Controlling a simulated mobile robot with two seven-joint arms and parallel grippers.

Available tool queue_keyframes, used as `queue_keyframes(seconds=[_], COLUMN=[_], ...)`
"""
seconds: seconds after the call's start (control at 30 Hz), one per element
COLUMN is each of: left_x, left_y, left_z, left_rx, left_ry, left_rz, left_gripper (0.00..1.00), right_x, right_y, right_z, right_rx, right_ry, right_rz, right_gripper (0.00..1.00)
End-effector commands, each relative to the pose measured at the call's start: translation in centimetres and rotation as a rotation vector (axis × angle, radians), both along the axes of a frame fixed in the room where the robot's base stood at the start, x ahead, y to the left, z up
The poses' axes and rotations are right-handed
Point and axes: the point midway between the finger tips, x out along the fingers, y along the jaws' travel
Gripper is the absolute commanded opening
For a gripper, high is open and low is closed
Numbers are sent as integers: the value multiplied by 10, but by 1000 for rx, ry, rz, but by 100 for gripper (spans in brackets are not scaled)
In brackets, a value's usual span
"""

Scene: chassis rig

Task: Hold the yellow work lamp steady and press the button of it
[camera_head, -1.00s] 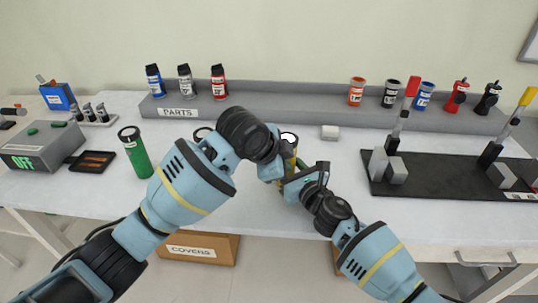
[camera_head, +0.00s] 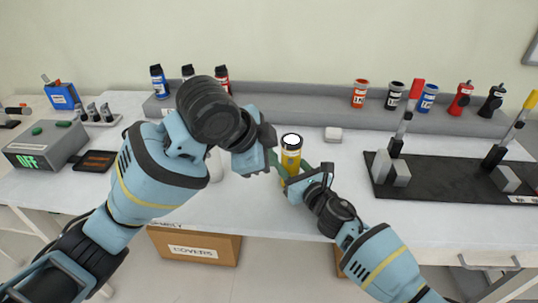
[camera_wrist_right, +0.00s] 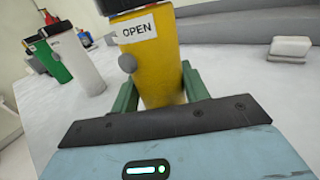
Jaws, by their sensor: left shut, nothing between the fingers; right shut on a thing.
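The yellow work lamp (camera_head: 291,160) stands upright near the middle of the table, with a dark collar and a bright white top. In the right wrist view the yellow lamp (camera_wrist_right: 155,65) carries an OPEN label and a round grey button (camera_wrist_right: 128,63) on its side. My right gripper (camera_head: 290,182) is shut around the lamp's lower body; its green fingers (camera_wrist_right: 158,92) sit on either side of it. My left gripper (camera_head: 276,160) is shut and empty just left of the lamp; its fingertips are partly hidden, and I cannot tell whether they touch it.
A white lamp (camera_wrist_right: 80,60) and a green lamp (camera_wrist_right: 52,62) stand behind in the right wrist view; my left arm mostly hides them in the head view. A black switch board (camera_head: 440,182) lies to the right. A small white block (camera_head: 333,134) lies behind the lamp.

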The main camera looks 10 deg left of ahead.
Motion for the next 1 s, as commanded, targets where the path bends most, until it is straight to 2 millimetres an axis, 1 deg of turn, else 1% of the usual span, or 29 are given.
queue_keyframes(seconds=[0.03,0.07,0.23,0.53,0.67,0.87,1.0], left_x=[0,0,0,0,0,0,0], left_y=[0,0,0,0,0,0,0], left_z=[-1,-1,-1,-1,-1,-1,-1], left_rx=[0,0,1,0,0,0,0], left_ry=[0,0,0,0,0,0,0], left_rz=[0,0,0,0,0,0,0], left_gripper=[0,0,0,0,0,0,0], right_x=[0,0,0,0,-5,-24,-42], right_y=[-2,-2,-1,-1,-5,-18,-29], right_z=[-3,-3,-2,-1,-1,-1,-1], right_rx=[-4,-4,-2,-1,-1,-3,-4], right_ry=[4,4,2,0,0,1,0], right_rz=[-4,-4,-3,-1,-2,-1,0], right_gripper=[14,48,70,71,71,71,71])
